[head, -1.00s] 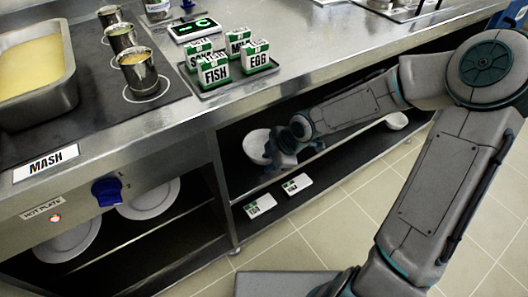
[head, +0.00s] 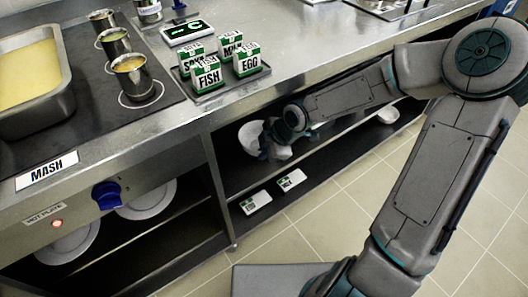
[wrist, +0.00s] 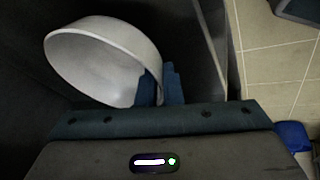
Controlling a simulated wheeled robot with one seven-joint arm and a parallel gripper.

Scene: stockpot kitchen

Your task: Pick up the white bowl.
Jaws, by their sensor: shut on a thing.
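The white bowl (head: 252,138) is inside the upper open shelf space under the counter in the head view, partly hidden by my gripper (head: 275,140). In the wrist view the bowl (wrist: 100,58) is tilted, with its hollow inside facing the camera. The blue fingers of my gripper (wrist: 160,86) are close together at the bowl's lower right rim. They are shut on that rim. Whether the bowl touches the shelf cannot be seen.
Another white bowl (head: 389,115) sits farther right on the shelf. White plates (head: 148,199) stand in the left bay.

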